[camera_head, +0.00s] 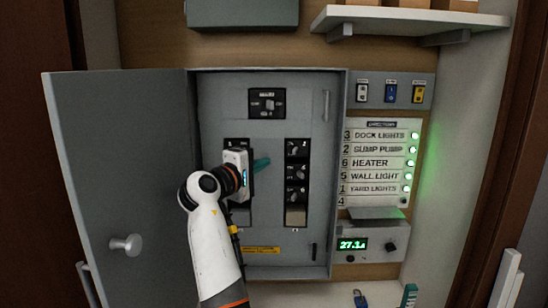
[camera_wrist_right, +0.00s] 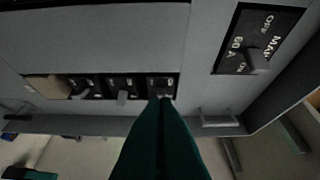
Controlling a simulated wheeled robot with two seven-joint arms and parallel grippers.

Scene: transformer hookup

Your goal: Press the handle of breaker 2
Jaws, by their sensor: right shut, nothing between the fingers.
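Breaker 2 (camera_head: 297,148) is the top black switch of the right-hand column in the open grey panel. It also shows in the right wrist view (camera_wrist_right: 163,84), just beyond my fingertips, which hide part of its handle. I cannot tell whether they touch it. My right gripper (camera_head: 264,162) has teal fingers, shut and empty. In the head view its tips are left of breaker 2 and slightly lower, in front of the panel. The gripper body hides most of the left-hand breaker column. My left gripper is not in view.
Breakers 4 (camera_head: 297,171) and 6 (camera_head: 297,194) sit below breaker 2. The main breaker (camera_head: 267,103) is above. The panel door (camera_head: 115,180) stands open at left. A directory (camera_head: 380,163) with several green lights is at right. A white shelf (camera_head: 410,18) juts out at upper right.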

